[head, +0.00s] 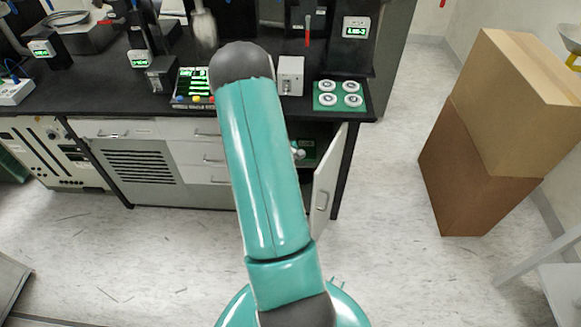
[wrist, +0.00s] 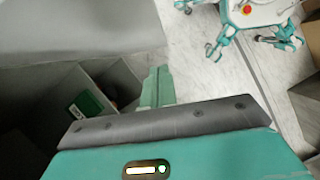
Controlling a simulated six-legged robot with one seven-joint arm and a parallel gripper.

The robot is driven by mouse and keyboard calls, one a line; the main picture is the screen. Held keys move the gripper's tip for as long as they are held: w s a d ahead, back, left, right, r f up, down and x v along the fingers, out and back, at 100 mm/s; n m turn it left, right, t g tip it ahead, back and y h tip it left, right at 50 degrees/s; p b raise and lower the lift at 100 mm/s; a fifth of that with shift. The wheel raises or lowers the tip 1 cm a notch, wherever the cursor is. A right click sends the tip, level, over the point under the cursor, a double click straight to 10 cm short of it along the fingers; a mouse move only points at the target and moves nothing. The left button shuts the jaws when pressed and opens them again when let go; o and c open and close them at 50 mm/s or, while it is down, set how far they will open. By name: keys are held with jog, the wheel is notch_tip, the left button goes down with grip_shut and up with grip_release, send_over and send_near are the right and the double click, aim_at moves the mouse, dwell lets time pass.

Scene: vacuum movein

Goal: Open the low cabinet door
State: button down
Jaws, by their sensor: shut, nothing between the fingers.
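The low cabinet door (head: 327,180) stands swung open at the right end of the workbench in the head view. A pale bar handle (head: 322,201) is on its face. The open cabinet interior (head: 306,158) shows beside it, partly hidden by my arm. My gripper is hidden behind my arm in the head view. In the wrist view my gripper (wrist: 157,86) shows its green fingers shut together and empty. The dark cabinet interior lies to their left, with a green labelled item (wrist: 87,105) in it. I cannot tell whether the fingers touch the door.
The black workbench (head: 110,95) carries lab devices and a green pad with white discs (head: 340,96). White drawers (head: 200,153) are left of the opening. Two stacked cardboard boxes (head: 500,125) stand at the right. The speckled floor (head: 385,240) between is clear.

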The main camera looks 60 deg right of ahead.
jog(key=s+f, duration=0.3)
jog(key=s, duration=0.2)
jog(key=shift+s+f, duration=0.25)
jog(key=shift+d, duration=0.1)
